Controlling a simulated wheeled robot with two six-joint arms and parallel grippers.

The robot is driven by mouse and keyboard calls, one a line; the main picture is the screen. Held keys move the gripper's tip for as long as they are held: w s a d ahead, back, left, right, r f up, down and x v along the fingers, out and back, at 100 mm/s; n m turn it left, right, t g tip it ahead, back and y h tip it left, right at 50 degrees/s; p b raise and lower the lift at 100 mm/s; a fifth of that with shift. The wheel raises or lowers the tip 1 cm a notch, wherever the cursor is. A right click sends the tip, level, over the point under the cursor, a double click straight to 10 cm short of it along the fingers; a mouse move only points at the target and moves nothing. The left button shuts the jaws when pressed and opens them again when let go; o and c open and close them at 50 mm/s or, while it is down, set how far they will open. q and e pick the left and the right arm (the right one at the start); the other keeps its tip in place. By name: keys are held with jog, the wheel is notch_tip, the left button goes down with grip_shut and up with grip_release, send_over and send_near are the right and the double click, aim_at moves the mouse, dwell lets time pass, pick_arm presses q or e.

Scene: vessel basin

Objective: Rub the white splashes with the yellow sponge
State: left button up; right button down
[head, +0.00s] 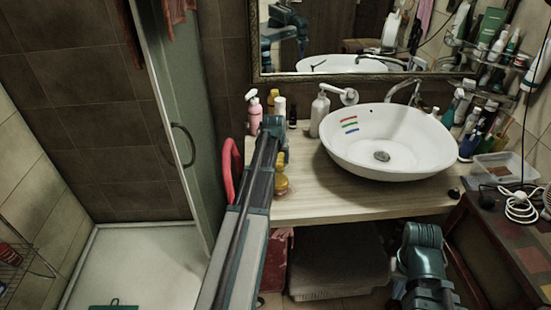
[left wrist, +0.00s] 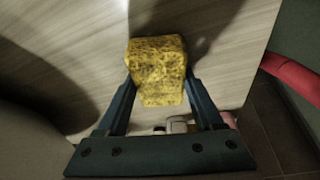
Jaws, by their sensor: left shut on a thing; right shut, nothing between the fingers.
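The yellow sponge (left wrist: 157,70) is held between the fingers of my left gripper (left wrist: 158,88) in the left wrist view, above the wooden counter (left wrist: 60,70). In the head view my left gripper (head: 272,128) is over the left part of the counter, left of the basin, with its fingers mostly hidden by the arm. The white basin (head: 340,150) has red, green and blue stripes on its inner left wall. I cannot make out white splashes in either view. My right gripper (head: 422,238) is low in front of the counter, below the basin, shut and empty.
A pink bottle (head: 254,112) and a white dispenser (head: 319,115) stand at the back of the counter. A yellow bottle-like thing (head: 281,182) is beside my left arm. The tap (head: 405,92) rises behind the basin. A clear box (head: 505,168) is at right. The mirror (head: 350,40) hangs behind.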

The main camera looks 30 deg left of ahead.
aim_at(296, 161)
pick_arm(q)
jog(key=shift+w+d+f, duration=0.1)
jog(key=shift+w+d, duration=0.75)
jog(key=shift+d, duration=0.3)
jog(key=shift+d, duration=0.1)
jog(key=shift+w+d, duration=1.3)
jog(key=shift+d, duration=0.15)
jog(key=shift+s+f, duration=0.1)
jog(key=shift+s+a, duration=0.6)
jog(key=shift+s, duration=0.05)
jog(key=shift+s+a, duration=0.35)
jog(key=shift+a, duration=0.2)
jog(key=shift+s+a, duration=0.3)
jog(key=shift+a, duration=0.25)
jog(key=shift+s+a, duration=1.25)
jog(key=shift+a, duration=0.15)
